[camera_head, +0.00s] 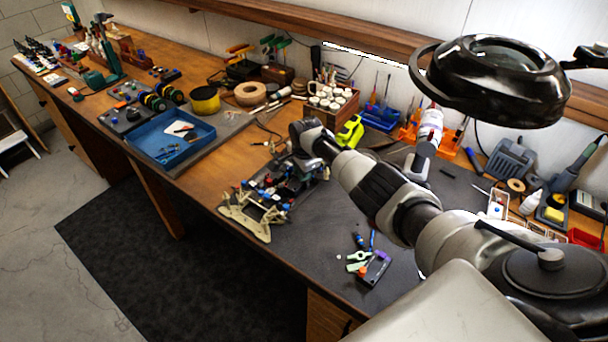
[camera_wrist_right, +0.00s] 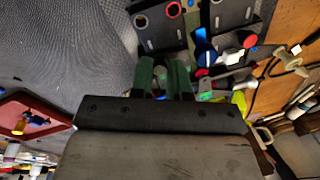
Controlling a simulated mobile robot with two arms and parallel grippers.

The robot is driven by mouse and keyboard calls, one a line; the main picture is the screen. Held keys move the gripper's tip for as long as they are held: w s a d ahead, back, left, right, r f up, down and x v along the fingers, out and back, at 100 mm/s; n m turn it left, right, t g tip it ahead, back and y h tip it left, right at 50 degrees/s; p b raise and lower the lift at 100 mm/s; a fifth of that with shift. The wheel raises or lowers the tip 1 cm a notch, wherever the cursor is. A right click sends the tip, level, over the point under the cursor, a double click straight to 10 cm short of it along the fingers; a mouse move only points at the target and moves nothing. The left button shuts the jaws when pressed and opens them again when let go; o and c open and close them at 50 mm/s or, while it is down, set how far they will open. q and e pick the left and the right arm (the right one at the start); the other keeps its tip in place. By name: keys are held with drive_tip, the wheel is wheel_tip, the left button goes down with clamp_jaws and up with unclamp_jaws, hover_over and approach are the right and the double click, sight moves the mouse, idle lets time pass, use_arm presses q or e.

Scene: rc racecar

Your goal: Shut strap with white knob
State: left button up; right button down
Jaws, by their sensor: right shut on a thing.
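The racecar chassis (camera_head: 283,182) lies on the dark mat near the bench's front edge, with pale arms, black plates and small blue and red parts. My right gripper (camera_head: 303,160) reaches down over its far side, and my wrist hides its fingertips there. In the right wrist view its two green fingers (camera_wrist_right: 163,75) are close together at the edge of the black chassis plate (camera_wrist_right: 205,20). They are shut on a small part that looks like the strap, mostly hidden between them. I cannot pick out the white knob for certain. My left gripper is out of view.
A blue tray (camera_head: 172,138) stands left of the car. A wooden box of white-capped jars (camera_head: 332,103) and a yellow-green object (camera_head: 350,131) stand behind it. A small dark device (camera_head: 374,268) lies right of the car. A black magnifier lamp (camera_head: 490,80) hangs over the bench.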

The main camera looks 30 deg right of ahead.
idle(0.3)
drive_tip(key=c, duration=1.1)
unclamp_jaws()
wheel_tip(320, 180, up, 11)
drive_tip(key=s, duration=0.1)
drive_tip(key=shift+a+f, duration=0.15)
drive_tip(key=shift+f, duration=0.05)
